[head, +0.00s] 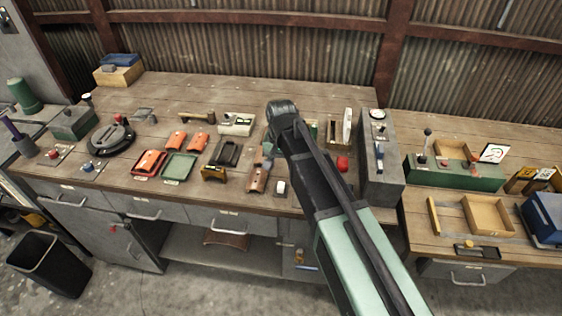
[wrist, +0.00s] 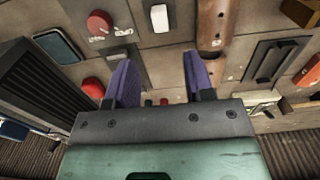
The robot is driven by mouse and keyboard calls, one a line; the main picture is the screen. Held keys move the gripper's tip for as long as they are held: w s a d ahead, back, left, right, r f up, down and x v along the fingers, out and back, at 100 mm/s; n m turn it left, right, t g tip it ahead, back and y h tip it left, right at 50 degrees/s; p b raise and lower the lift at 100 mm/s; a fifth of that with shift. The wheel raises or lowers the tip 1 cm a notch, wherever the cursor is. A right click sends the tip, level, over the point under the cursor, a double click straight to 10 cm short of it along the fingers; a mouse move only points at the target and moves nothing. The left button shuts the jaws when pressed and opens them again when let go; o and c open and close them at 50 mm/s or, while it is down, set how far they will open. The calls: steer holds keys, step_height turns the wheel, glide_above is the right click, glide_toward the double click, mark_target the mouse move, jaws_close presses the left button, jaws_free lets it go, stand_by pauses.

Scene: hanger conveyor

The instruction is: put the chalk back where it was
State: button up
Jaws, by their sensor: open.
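My gripper (wrist: 158,78) shows in the wrist view with its two purple fingers wide apart and nothing held between them. It is above the workbench (head: 190,92). In the head view my arm covers the middle of the bench, and the fingers cannot be made out. A small white block (wrist: 159,18) lies beyond the fingertips in the wrist view; it seems to be the white piece (head: 280,187) near the bench's front edge in the head view. I cannot tell whether it is the chalk. No other piece is clearly recognisable as chalk.
A brown holder (head: 260,178) lies beside the white piece. A red piece (head: 342,163) and a tall grey box (head: 382,175) stand to the right. Orange trays, a green tray (head: 179,166) and a round black device (head: 110,138) fill the left. The bench's back strip is mostly clear.

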steer(key=shift+r, duration=0.65)
steer(key=shift+s+d, duration=0.1)
steer(key=s+d+n, duration=0.1)
steer(key=s+d, duration=1.4)
steer(key=d, duration=0.2)
steer(key=shift+d+n, duration=0.25)
steer(key=shift+n, duration=0.05)
